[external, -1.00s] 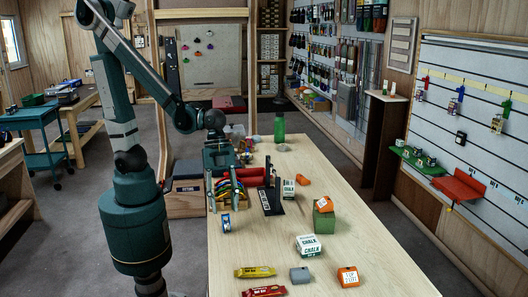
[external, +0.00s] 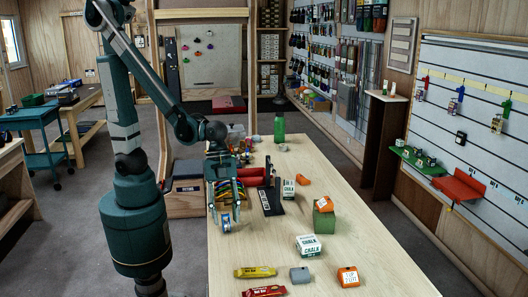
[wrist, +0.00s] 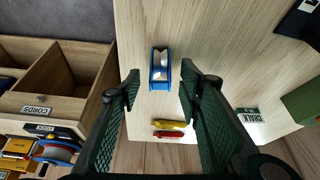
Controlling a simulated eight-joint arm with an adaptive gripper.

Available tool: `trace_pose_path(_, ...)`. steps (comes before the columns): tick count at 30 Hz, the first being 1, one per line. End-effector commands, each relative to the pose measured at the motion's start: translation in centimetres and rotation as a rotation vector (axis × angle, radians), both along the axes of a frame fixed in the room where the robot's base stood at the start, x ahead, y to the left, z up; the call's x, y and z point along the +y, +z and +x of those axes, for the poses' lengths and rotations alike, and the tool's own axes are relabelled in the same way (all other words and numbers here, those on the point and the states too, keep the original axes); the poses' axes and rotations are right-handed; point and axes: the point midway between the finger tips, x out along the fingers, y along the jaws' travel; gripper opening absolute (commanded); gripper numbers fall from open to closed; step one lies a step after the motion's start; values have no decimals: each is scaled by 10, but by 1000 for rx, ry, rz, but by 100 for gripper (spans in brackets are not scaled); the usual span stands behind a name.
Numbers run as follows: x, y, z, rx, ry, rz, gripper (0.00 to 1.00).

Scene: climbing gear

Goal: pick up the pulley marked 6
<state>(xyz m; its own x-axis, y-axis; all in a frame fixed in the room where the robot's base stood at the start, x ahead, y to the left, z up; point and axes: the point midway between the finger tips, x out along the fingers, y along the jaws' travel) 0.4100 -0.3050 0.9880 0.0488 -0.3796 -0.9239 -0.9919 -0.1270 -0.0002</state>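A small blue-sided piece with a pale middle, which looks like a pulley (external: 226,226), stands on the wooden table near its left edge. I cannot read a 6 on it. It also shows in the wrist view as the blue pulley (wrist: 160,84), apart from both fingers. My gripper (external: 225,214) is open and points down over it, one finger to either side in the external view. In the wrist view my gripper (wrist: 159,92) has its two green pads wide apart, with nothing held between them.
A divided wooden bin (wrist: 30,65) labelled CORDS lies left of the table in the wrist view.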

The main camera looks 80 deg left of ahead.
Motion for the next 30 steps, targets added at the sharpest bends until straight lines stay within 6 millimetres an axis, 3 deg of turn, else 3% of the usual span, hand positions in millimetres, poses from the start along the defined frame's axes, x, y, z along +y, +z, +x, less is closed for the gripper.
trace_pose_path(4, 0, 0, 0, 0, 0, 0, 36)
trace_pose_path(12, 0, 0, 0, 0, 0, 0, 6)
trace_pose_path(23, 0, 2, 0, 0, 0, 0, 6)
trace_pose_path(30, 0, 14, 0, 0, 0, 0, 6)
